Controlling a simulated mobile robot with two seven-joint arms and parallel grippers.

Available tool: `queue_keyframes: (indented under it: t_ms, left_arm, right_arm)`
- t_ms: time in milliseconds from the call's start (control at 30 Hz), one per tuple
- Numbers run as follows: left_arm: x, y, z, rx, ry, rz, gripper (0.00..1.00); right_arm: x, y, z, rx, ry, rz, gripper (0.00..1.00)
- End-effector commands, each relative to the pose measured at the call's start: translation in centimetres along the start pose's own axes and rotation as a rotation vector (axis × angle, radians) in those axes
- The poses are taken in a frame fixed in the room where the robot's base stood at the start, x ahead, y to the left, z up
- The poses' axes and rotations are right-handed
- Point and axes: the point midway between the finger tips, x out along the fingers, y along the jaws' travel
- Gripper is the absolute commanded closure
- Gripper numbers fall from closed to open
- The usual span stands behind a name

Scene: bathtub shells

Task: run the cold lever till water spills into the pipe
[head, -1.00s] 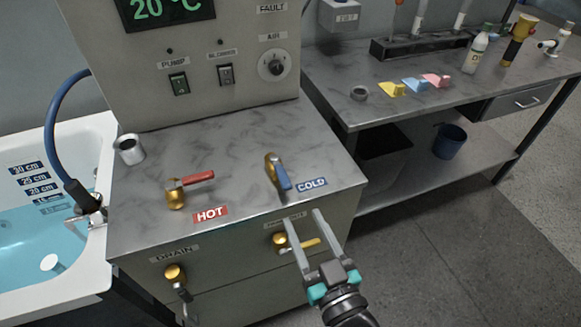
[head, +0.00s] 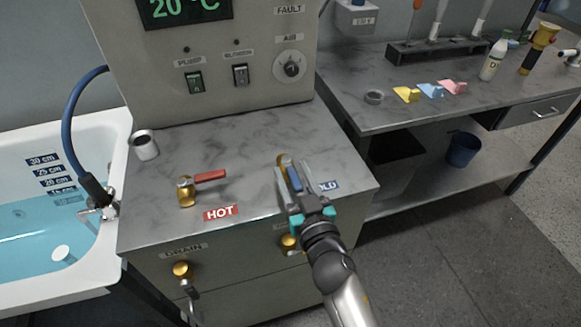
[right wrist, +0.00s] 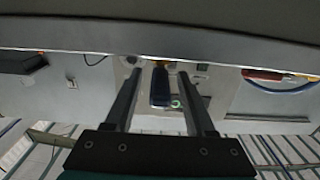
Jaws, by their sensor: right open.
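The cold lever (head: 295,179) has a blue handle on a brass valve on the steel counter. Its COLD label (head: 329,185) is partly covered by my right gripper. My right gripper (head: 290,172) is open, with its fingers on either side of the blue handle. In the right wrist view the blue handle (right wrist: 160,88) shows between the two fingers, with a gap on each side. A white round pipe end (head: 61,253) stands in the tub's blue water. I see no running water. My left gripper is not in view.
The hot lever (head: 210,176) with a red handle sits to the left. The drain valve (head: 181,270) is on the front panel. The control panel (head: 215,100) rises behind.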

Motion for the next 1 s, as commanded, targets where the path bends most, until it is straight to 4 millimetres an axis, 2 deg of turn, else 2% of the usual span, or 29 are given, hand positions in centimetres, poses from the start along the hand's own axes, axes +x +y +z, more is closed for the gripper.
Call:
queue_keyframes:
  t_ms: [200,567,1000]
  left_arm:
    - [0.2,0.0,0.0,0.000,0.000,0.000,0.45]
    - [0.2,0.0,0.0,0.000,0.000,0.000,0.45]
    - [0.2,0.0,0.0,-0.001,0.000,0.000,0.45]
  right_arm:
    - [1.8,0.0,0.1,-0.001,-0.001,0.000,0.45]
    - [2.2,0.0,0.0,-0.001,-0.001,0.001,0.45]
    - [2.1,0.0,0.0,-0.001,-0.001,0.000,0.93]
